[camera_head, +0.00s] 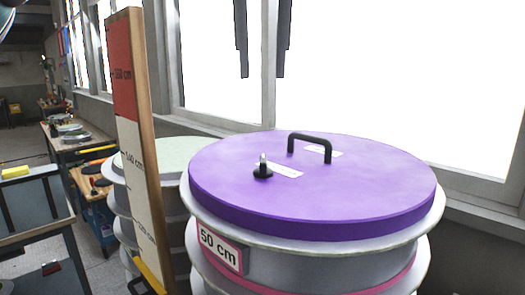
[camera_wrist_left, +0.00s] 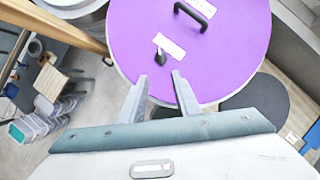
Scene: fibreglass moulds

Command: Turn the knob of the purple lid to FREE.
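The purple lid (camera_head: 370,185) lies flat on top of a pale round drum; it also shows in the left wrist view (camera_wrist_left: 130,35). Its knob (camera_head: 263,170), a black base with a small pale upright part, sits near the left of the lid beside a white label (camera_head: 287,171). The label's writing is too small to read. A black handle (camera_head: 323,141) stands farther back. My left gripper (camera_head: 262,77) is open and empty, high above the lid, its fingers pointing down. In the left wrist view the knob (camera_wrist_left: 160,57) appears just beyond the fingertips. My right gripper is not in view.
A tall red-and-white measuring board (camera_head: 130,125) rises left of the drum. A second drum with a pale green lid (camera_head: 160,150) stands behind it. The drum carries a "50 cm" plate (camera_head: 219,248). Windows are behind; the space above the purple lid is clear.

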